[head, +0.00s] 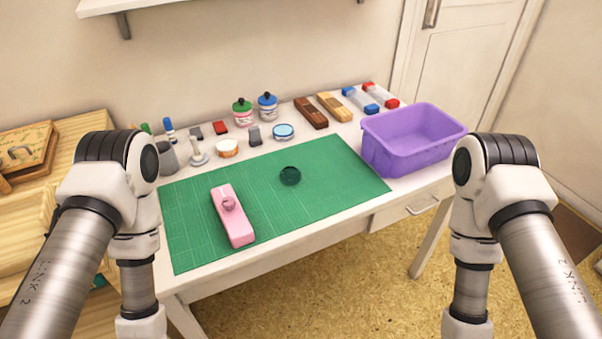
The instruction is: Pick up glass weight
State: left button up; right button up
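A small dark green, see-through round thing, which looks like the glass weight (289,176), lies on the green cutting mat (330,190) near its middle. A pink oblong thing (233,218) with a small round piece on its top lies on the mat to the left of it. My two arms come in at the left and right edges of the head view and bend down out of the picture. Both grippers are below the frame, so I cannot see them or anything they may hold.
A purple bin (412,137) stands at the table's right end. Along the back are a green-lidded jar (242,111), a blue-lidded jar (267,107), a blue round tin (283,132) and several stamps and blocks. The mat around the glass weight is clear.

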aim_at(291, 175)
jog(key=l+u, duration=0.35)
jog(key=l, duration=1.1)
